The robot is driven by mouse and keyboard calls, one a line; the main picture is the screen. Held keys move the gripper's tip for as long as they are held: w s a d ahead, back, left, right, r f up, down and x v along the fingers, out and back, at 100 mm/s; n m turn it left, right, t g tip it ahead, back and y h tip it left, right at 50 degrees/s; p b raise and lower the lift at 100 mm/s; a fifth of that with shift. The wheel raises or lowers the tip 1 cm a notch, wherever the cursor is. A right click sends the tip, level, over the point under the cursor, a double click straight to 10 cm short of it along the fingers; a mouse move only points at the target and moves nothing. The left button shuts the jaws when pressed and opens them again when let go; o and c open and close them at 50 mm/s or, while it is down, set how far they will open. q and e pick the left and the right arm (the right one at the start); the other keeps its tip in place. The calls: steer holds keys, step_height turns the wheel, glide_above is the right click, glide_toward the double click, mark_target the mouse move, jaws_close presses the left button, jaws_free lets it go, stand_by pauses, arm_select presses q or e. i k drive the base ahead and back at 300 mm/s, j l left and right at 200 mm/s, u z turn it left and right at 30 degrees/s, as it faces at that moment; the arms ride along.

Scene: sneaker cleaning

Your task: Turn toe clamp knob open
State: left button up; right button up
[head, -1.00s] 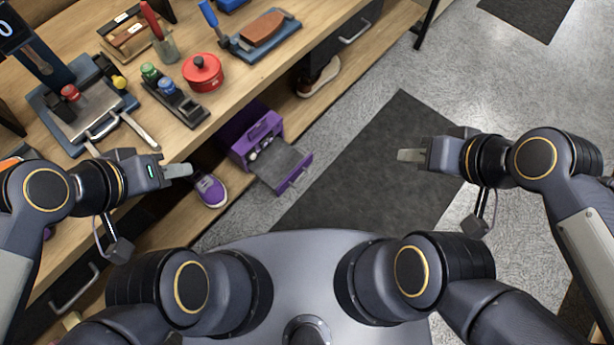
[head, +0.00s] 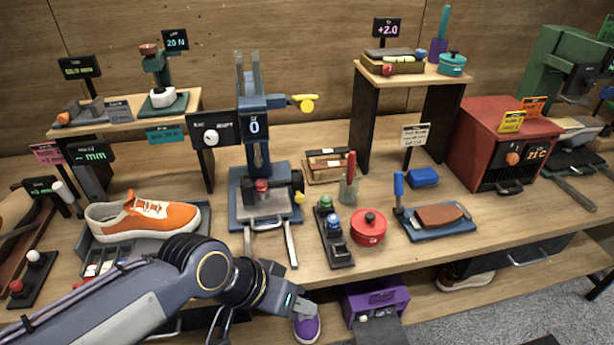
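A blue fixture (head: 237,205) with a tall column stands at the middle of the bench, with a "0" display on it. A yellow knob (head: 306,105) sticks out to the right near its top, and a smaller yellow knob (head: 299,197) sits low on its right side. A red knob (head: 262,186) sits at the base plate. I cannot tell which is the toe clamp knob. My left gripper (head: 313,304) is below the bench's front edge in the picture, touching none of the knobs. Its finger gap does not show clearly. My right gripper is out of view.
An orange sneaker (head: 150,218) lies on a tray at the left. Right of the fixture are a button panel (head: 334,236), a red pot (head: 369,228) and a blue board (head: 436,226). A purple shoe (head: 307,328) and purple box (head: 374,300) are below the bench top.

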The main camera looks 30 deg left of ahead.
mark_target(148, 51)
steer(key=u, duration=2)
